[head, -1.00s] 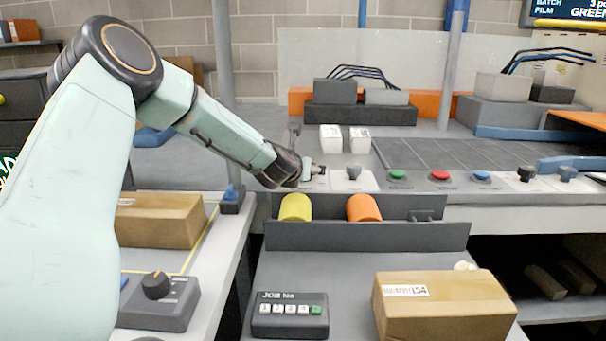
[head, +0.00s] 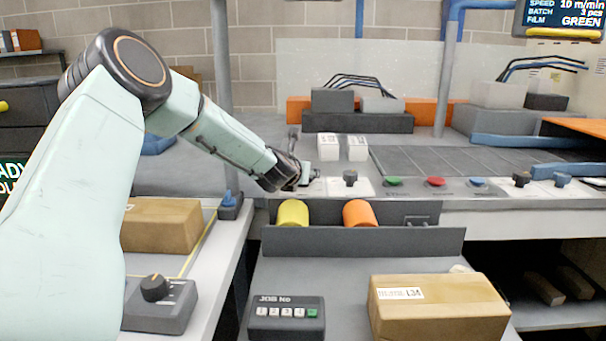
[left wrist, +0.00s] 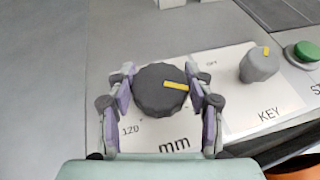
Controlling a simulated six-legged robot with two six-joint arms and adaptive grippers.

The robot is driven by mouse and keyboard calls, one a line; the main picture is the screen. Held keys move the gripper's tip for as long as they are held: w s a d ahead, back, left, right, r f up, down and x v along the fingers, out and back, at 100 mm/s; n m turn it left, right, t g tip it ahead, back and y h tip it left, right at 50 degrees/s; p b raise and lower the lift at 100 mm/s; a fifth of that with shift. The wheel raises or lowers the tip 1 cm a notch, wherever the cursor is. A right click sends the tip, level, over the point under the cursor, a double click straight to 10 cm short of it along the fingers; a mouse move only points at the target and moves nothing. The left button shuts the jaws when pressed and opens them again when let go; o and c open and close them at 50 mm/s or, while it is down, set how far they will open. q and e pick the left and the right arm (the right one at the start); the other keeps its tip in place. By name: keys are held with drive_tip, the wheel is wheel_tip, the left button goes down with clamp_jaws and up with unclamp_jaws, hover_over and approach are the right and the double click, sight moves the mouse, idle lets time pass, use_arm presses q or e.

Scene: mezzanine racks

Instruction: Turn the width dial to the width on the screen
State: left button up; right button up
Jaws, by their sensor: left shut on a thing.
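The width dial (left wrist: 160,92) is a dark grey ribbed knob with a yellow pointer line, on a white plate marked "mm" and "120". In the left wrist view its pointer aims right and slightly down. My left gripper (left wrist: 163,86) is shut on the dial, one finger on each side. In the head view the gripper (head: 308,176) is at the left end of the console's front edge and hides most of the dial. The screen (head: 562,18) at the top right reads speed 10 m/min, batch 3 pcs, film GREEN. Its upper part is cut off and no width shows. My right gripper is out of view.
A KEY knob (left wrist: 260,64) stands close right of the dial, then a green button (left wrist: 303,55). Red (head: 436,181) and blue (head: 478,182) buttons follow along the console. Yellow (head: 292,213) and orange (head: 358,213) rolls lie in a rack just below the gripper.

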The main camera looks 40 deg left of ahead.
use_arm(q)
drive_tip(key=shift+c, duration=1.3)
drive_tip(key=shift+f, duration=0.1)
drive_tip(key=shift+d, duration=0.1)
drive_tip(key=shift+n+g+y+p, duration=0.35)
drive_tip(key=shift+n+g+y, duration=0.35)
drive_tip(key=shift+n+y, duration=0.2)
drive_tip(key=shift+n+g+y+p, duration=0.5)
drive_tip(key=shift+n+g+y, duration=0.1)
drive_tip(key=shift+n+y, duration=0.25)
drive_tip(key=n+g+y+p, duration=0.3)
drive_tip(key=n+g+p, duration=0.1)
drive_tip(key=shift+n, duration=0.25)
drive_tip(key=shift+n+g+y+p, duration=0.4)
drive_tip(key=shift+n+g, duration=0.6)
drive_tip(key=shift+g, duration=0.2)
drive_tip(key=shift+n+g, duration=0.6)
drive_tip(key=shift+g, duration=0.1)
drive_tip(key=shift+n+g, duration=0.4)
